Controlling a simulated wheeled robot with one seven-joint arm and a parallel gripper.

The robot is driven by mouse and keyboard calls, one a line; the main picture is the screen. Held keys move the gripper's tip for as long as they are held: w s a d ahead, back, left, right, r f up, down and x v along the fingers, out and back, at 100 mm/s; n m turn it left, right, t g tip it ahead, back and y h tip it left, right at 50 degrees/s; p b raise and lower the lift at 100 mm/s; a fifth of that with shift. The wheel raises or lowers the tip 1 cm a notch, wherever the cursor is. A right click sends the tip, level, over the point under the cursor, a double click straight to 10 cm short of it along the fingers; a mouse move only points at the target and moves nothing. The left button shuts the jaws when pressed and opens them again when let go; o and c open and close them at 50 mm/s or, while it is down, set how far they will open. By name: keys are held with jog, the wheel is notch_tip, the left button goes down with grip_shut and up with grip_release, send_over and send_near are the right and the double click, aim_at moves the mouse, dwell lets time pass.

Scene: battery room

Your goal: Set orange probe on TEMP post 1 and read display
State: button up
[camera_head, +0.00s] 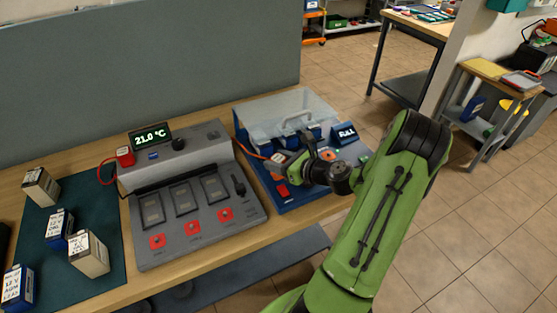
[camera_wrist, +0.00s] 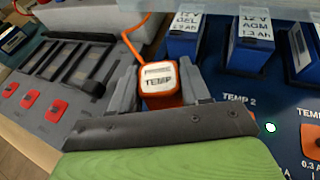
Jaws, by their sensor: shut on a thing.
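The orange probe (camera_wrist: 160,98), with a white top label reading PROBE TEMP, is between the two fingers of my gripper (camera_wrist: 159,86). My gripper is shut on it. In the head view my gripper (camera_head: 292,160) is over the left part of the blue charger unit (camera_head: 297,203). The probe's orange cable (camera_wrist: 131,46) runs back toward the grey console. A TEMP 2 label (camera_wrist: 238,101) shows right of the probe. TEMP post 1 is not visible; I cannot tell whether the probe touches a post. The display (camera_head: 150,137) on the grey console reads 21.0 °C.
The grey console (camera_head: 200,239) has several slots and red buttons. A red block (camera_head: 125,156) with a red cable sits on its back left. Several batteries (camera_head: 89,253) stand on a dark mat (camera_head: 112,270). A clear lid (camera_head: 285,105) and a FULL display (camera_head: 346,133) are at the charger.

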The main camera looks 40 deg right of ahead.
jog(key=shift+f+b, duration=0.5)
jog(key=shift+f, duration=0.35)
jog(key=o, duration=0.8)
jog(key=shift+p+v, duration=2.45)
jog(key=shift+v, duration=3.15)
jog(key=shift+a, duration=0.15)
